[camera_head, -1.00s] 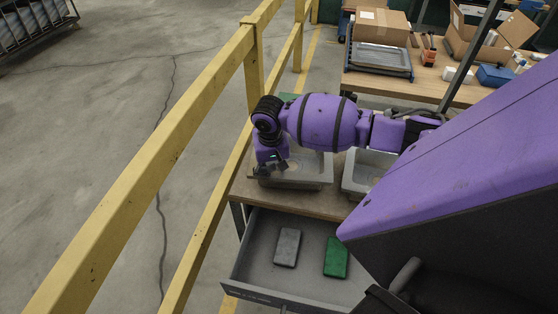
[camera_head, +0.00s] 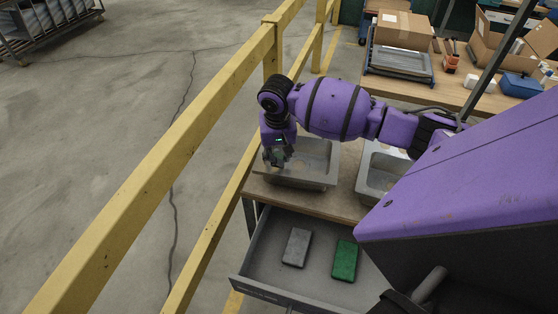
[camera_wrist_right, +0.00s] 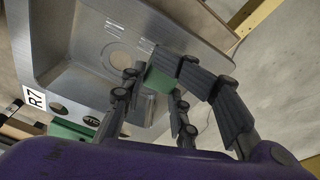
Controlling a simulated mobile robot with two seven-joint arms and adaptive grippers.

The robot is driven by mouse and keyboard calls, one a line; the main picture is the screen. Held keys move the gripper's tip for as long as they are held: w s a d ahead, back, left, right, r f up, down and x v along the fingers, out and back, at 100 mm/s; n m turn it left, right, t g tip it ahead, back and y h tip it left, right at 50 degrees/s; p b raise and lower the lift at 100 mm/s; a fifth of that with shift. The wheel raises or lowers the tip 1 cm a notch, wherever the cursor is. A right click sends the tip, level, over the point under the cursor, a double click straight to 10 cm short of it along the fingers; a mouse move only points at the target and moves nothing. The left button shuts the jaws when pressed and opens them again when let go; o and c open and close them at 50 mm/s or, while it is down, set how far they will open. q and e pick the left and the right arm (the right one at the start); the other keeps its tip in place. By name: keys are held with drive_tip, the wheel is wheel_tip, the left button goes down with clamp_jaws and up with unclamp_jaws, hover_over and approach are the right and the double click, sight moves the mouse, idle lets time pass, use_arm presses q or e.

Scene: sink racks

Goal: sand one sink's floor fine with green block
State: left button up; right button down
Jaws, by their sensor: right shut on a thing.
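My right gripper (camera_head: 277,156) reaches down over the left end of the near-left grey sink (camera_head: 318,178). In the right wrist view, my right gripper (camera_wrist_right: 160,88) is shut on a small green block (camera_wrist_right: 158,80) between its dark fingers. The same sink (camera_wrist_right: 75,70) shows there as a grey metal basin with a round drain mark on its floor, and a white R7 tag beside it. I cannot tell whether the held block touches the floor. My left gripper is out of view.
A second grey sink (camera_head: 371,188) stands to the right on the bench. An open drawer (camera_head: 262,262) below holds a grey block (camera_head: 297,247) and another green block (camera_head: 344,260). A yellow railing (camera_head: 215,85) runs close along the left.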

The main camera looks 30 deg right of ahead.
drive_tip(key=shift+r, duration=1.05)
drive_tip(key=shift+r, duration=1.5)
